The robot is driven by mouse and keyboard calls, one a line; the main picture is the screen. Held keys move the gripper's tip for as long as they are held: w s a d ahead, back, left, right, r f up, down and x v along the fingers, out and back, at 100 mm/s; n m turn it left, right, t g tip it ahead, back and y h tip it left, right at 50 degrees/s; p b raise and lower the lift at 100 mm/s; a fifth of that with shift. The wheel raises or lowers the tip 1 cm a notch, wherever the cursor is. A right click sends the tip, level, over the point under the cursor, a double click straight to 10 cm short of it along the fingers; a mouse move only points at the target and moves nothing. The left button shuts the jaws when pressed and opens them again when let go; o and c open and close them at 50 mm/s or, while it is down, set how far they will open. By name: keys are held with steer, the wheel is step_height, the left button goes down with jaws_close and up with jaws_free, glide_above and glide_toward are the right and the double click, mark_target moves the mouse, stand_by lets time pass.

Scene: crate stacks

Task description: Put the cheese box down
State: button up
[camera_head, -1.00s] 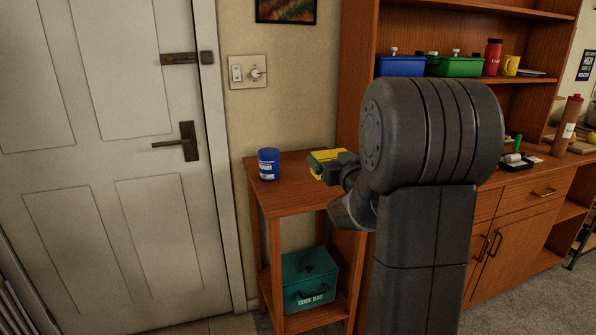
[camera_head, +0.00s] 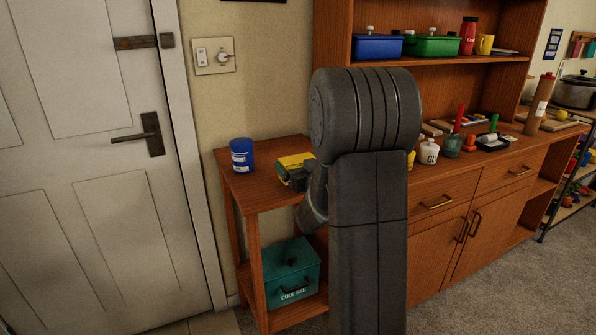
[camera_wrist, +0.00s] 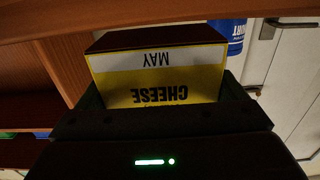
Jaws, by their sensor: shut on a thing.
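The cheese box (camera_head: 294,161) is yellow with a dark face. In the head view it is at the top of the small wooden side table (camera_head: 250,187), partly hidden by my gripper and arm. My gripper (camera_head: 290,178) is shut on it. In the wrist view the cheese box (camera_wrist: 160,75) sits between the jaws of my gripper (camera_wrist: 160,105), its "CHEESE" lettering upside down in the picture. I cannot tell whether its underside touches the tabletop.
A blue tub (camera_head: 241,156) stands on the tabletop left of the box; it also shows in the wrist view (camera_wrist: 229,34). A teal cool box (camera_head: 291,270) sits on the table's lower shelf. A wooden cabinet (camera_head: 440,185) with several items adjoins on the right; a door (camera_head: 100,200) is left.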

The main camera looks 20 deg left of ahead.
steer(key=shift+f, duration=0.75)
steer(key=shift+f, duration=0.15)
steer(key=o, duration=0.8)
steer(key=shift+c, duration=0.2)
steer(key=shift+r, duration=0.2)
steer(key=v, duration=1.2)
steer(key=shift+b, duration=0.4)
steer(key=shift+f, duration=0.1)
